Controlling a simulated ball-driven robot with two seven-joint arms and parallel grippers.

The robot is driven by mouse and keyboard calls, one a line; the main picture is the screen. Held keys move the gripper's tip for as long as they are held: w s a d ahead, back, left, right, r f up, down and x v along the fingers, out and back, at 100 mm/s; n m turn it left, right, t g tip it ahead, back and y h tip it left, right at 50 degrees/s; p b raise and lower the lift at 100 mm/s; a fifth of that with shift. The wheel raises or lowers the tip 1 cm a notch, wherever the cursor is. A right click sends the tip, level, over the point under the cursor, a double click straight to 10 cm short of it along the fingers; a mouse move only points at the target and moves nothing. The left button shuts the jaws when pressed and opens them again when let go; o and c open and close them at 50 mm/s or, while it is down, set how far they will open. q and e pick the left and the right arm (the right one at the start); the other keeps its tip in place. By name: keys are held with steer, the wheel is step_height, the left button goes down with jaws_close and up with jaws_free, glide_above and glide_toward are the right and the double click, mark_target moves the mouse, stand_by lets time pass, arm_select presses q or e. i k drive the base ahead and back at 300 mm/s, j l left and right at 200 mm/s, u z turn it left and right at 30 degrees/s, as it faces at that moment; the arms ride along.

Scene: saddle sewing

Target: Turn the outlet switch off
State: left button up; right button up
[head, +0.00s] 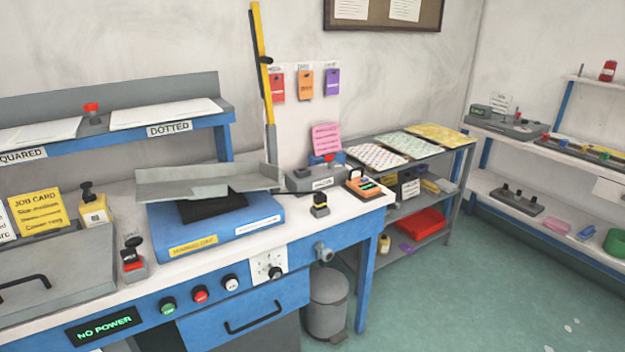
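No switch in view carries a label I can read as outlet. A display (105,327) reads "NO POWER". Neither of my grippers is in view.
Green (168,307), red (200,296) and white (231,283) buttons line the bench front, above a drawer handle (253,317). A blue base (215,228) holds a grey tray. A bin (327,303) stands beside the bench.

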mark_target(329, 158)
steer(key=i+l, duration=0.85)
steer(key=i, duration=0.1)
